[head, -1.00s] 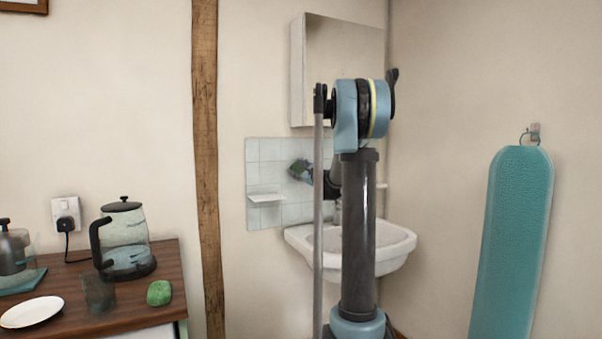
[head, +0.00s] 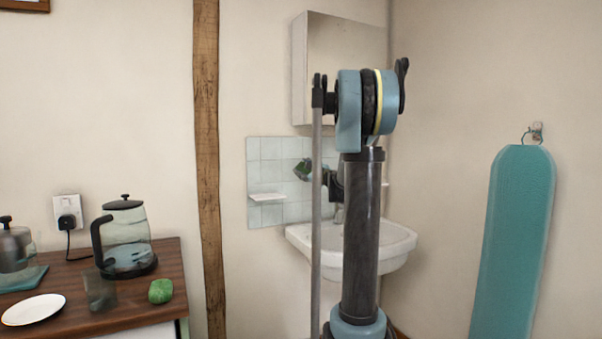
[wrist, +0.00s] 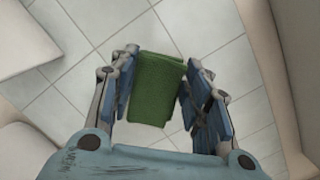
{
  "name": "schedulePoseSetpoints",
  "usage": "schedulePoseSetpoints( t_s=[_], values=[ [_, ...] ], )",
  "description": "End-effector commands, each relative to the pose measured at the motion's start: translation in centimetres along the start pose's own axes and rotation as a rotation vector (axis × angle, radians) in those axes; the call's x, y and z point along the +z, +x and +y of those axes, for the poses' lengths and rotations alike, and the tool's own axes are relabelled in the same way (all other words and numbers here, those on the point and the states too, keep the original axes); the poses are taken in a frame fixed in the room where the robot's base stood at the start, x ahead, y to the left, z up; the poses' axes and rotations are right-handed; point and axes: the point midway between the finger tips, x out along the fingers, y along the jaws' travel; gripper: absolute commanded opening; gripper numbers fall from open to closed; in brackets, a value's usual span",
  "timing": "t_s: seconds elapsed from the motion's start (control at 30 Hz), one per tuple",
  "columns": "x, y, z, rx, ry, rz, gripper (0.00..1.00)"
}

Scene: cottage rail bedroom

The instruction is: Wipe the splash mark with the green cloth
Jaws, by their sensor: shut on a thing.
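The green cloth (wrist: 158,88) is between the fingers of my gripper (wrist: 160,80) in the wrist view, and the fingers are shut on it. In the head view my gripper (head: 304,170) is small and dark green in front of the white tiled splashback (head: 267,160) above the basin. Pale tiles fill much of the wrist view behind the cloth. I cannot tell whether the cloth touches them. No splash mark can be made out; my arm and the cloth hide part of the tiles.
A white basin (head: 400,240) stands below the tiles, a small shelf (head: 266,197) juts from them, and a mirror cabinet (head: 300,80) hangs above. At left a wooden counter (head: 150,312) holds a kettle (head: 127,240), a plate (head: 33,309) and a green lump (head: 160,291).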

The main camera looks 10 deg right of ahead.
Motion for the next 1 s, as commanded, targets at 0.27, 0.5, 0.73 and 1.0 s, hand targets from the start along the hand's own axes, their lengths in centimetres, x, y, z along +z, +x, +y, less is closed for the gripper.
schedulePoseSetpoints(
  t_s=[0.27, 0.5, 0.73, 1.0],
  values=[
    [0.0, -0.2, 0.0, 0.0, 0.0, 0.001, 0.21],
    [0.1, -0.8, -0.1, -0.001, 0.0, 0.001, 0.21],
    [0.3, -2.6, -0.1, -0.002, 0.0, 0.002, 0.21],
    [0.5, -3.1, 0.0, 0.0, 0.0, 0.001, 0.21]
  ],
)
